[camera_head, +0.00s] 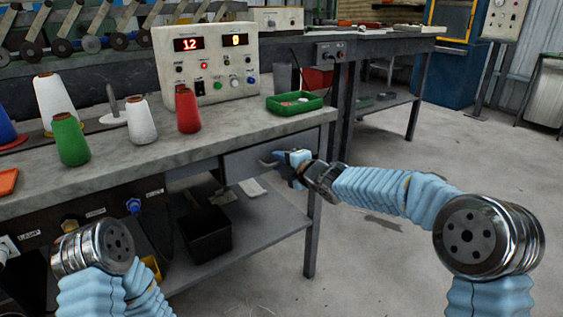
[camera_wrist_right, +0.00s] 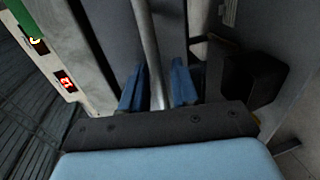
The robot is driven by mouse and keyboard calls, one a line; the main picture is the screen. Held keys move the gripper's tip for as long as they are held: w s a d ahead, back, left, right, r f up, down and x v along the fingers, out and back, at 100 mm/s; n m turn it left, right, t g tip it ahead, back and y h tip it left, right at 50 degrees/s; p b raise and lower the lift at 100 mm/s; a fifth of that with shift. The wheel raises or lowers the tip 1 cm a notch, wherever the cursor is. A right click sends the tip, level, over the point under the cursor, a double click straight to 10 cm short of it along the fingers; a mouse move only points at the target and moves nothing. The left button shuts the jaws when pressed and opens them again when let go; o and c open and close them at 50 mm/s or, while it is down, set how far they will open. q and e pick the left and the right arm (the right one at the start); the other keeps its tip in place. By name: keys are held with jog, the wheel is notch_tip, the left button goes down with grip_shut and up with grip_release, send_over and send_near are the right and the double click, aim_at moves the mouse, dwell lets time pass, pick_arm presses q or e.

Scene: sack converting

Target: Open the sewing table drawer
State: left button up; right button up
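The sewing table (camera_head: 235,125) has a grey drawer (camera_head: 238,165) under its right end; the drawer front looks closed. Its metal handle (camera_head: 267,161) also shows as a bar in the right wrist view (camera_wrist_right: 151,50). My right gripper (camera_head: 284,158) is at the handle. In the wrist view its two blue fingers (camera_wrist_right: 157,88) stand apart, one on each side of the bar, with small gaps visible. Part of the handle is hidden by the gripper in the head view. My left arm shows at the lower left, but its gripper is out of view.
Thread cones, including a red one (camera_head: 187,110), a control box (camera_head: 208,62) and a green tray (camera_head: 294,102) stand on the tabletop. A black bin (camera_head: 206,235) sits on the lower shelf. A table leg (camera_head: 312,235) is close to my right gripper. The floor at right is open.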

grip_shut()
